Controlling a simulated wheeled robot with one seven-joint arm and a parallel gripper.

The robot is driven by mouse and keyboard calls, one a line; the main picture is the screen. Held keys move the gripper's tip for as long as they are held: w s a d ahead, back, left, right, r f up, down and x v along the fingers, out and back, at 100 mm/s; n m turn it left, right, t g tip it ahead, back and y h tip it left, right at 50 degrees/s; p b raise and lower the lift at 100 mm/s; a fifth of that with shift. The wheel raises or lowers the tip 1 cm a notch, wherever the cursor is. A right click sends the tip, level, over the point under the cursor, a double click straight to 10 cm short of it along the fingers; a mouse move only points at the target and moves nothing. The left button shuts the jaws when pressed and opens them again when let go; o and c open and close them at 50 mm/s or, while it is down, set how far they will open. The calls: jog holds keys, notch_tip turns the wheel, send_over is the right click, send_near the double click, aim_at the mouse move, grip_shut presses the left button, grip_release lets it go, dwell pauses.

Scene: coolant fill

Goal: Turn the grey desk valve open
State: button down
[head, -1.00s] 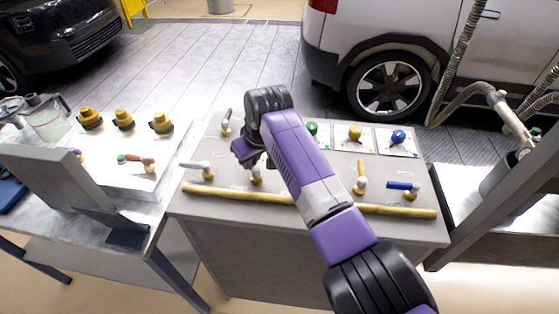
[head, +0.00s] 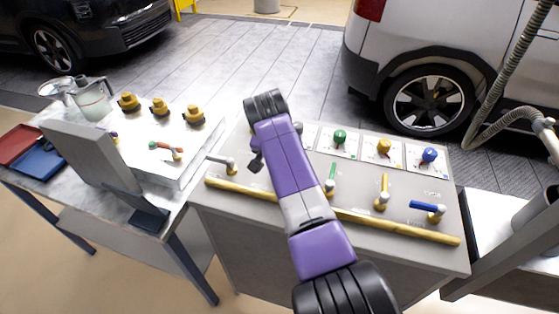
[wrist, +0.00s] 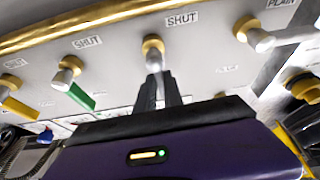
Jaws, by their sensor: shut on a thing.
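The grey desk valve (wrist: 153,50) has a brass base and a pale stem, beside a SHUT label in the wrist view. Its lever points away from the yellow pipe, toward my gripper. My gripper (wrist: 158,92) is shut around this lever; its dark fingers hide much of it. In the head view my purple arm covers this valve and most of my gripper.
A green lever valve (head: 331,184), a yellow one (head: 383,190) and a blue one (head: 428,207) stand to the right. A pale lever valve (head: 224,162) stands left. The yellow pipe (head: 400,226) runs along the desk's front. Knob cards line the back.

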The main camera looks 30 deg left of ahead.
jog(key=shift+d+m, duration=0.1)
jog(key=shift+m, duration=0.2)
jog(key=c, duration=1.5)
grip_release()
jog(key=shift+o, duration=0.2)
jog(key=shift+b+v, duration=0.4)
jog(key=shift+v, duration=3.5)
